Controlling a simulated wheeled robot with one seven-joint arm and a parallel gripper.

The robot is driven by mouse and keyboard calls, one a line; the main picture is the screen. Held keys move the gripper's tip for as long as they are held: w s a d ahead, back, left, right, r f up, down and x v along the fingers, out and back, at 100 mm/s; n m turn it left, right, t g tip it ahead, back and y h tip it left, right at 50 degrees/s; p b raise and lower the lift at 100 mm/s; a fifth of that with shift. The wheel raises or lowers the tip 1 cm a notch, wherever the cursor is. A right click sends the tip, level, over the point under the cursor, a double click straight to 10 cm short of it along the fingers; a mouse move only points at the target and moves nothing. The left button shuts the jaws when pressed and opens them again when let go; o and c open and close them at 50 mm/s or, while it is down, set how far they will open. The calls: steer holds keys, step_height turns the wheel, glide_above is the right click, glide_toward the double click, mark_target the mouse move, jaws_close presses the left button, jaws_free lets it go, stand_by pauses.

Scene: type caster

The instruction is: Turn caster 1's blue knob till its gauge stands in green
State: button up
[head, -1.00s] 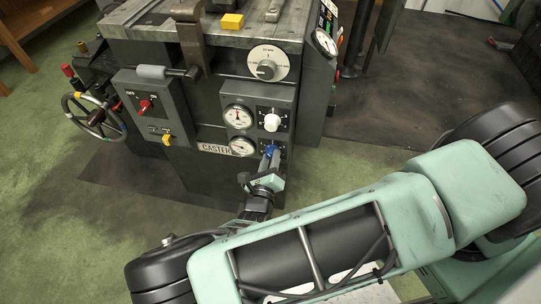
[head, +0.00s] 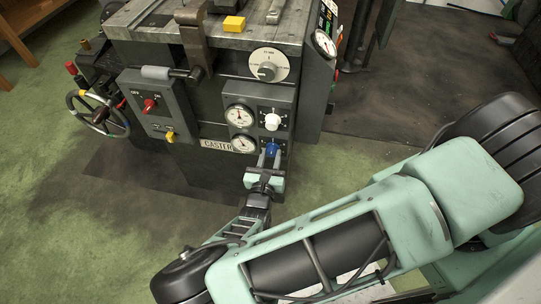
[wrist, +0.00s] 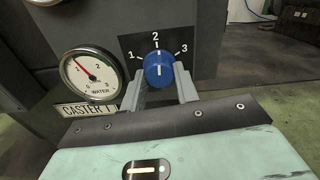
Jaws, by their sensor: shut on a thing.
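The blue knob (head: 272,149) sits low on the front panel of the machine, under a white knob. In the wrist view the blue knob (wrist: 159,69) has positions 1, 2 and 3 around it, and its white mark stands about upright, toward 2. My gripper (head: 268,161) is shut on the blue knob, one finger on each side; it also shows in the wrist view (wrist: 163,88). The water gauge (wrist: 91,75) is left of the knob, its red needle pointing up and left. The CASTER 1 plate (wrist: 85,109) is below the gauge.
The white knob (head: 272,121) and an upper gauge (head: 239,116) are just above. A large dial (head: 268,65) is higher up. A red switch (head: 150,105) and a handwheel (head: 100,114) are at the left. The floor (head: 330,165) right of the machine is open.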

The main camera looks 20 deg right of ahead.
stand_by(0.4)
steer(key=o, duration=1)
steer(key=shift+c, duration=0.2)
